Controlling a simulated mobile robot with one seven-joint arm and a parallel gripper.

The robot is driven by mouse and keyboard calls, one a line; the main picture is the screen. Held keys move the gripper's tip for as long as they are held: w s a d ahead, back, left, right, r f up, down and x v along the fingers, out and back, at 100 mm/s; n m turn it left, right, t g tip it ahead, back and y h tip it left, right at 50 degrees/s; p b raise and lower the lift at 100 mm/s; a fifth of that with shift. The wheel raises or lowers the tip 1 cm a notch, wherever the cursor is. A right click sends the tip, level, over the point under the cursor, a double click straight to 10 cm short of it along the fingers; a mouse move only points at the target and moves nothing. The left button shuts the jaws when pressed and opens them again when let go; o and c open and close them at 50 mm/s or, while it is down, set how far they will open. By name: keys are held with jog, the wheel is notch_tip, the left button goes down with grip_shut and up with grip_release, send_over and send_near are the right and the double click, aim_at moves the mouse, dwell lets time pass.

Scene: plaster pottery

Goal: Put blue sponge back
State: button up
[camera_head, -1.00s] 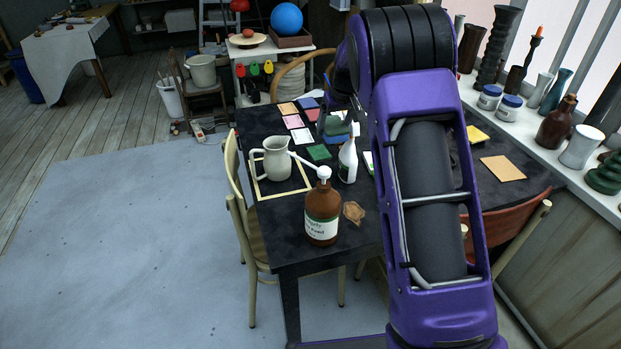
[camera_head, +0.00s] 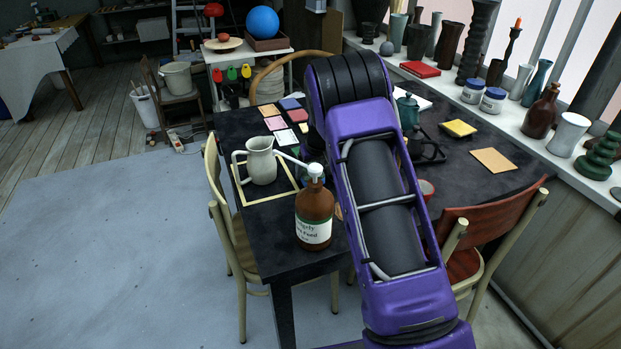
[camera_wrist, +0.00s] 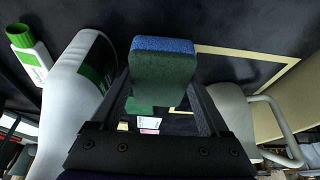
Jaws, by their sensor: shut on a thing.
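In the wrist view, a sponge (camera_wrist: 163,72) with a blue face and a dark green body is between the fingers of my gripper (camera_wrist: 162,88). My gripper is shut on it and holds it over the dark table. A pale square outline (camera_wrist: 250,54) on the table lies beyond the sponge, to the right. It also shows in the head view (camera_head: 249,203). In the head view my arm hides my gripper and the sponge.
A pale pitcher (camera_head: 261,162) stands inside the outline, close to my gripper's right side in the wrist view (camera_wrist: 234,108). A white bottle with a green label (camera_wrist: 78,90) is close on the left. A brown pump bottle (camera_head: 314,214) stands at the table's front.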

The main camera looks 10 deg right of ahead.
jog(key=shift+f, duration=1.2)
jog(key=shift+f+b, duration=0.25)
jog(key=shift+b, duration=0.05)
jog(key=o, duration=1)
jog(key=shift+o, duration=0.2)
jog(key=shift+r, duration=0.1)
jog(key=shift+r+p, duration=0.35)
jog(key=v, duration=1.1)
jog(key=shift+s+r+p, duration=0.2)
jog(key=shift+r+p, duration=0.05)
jog(key=shift+p, duration=0.2)
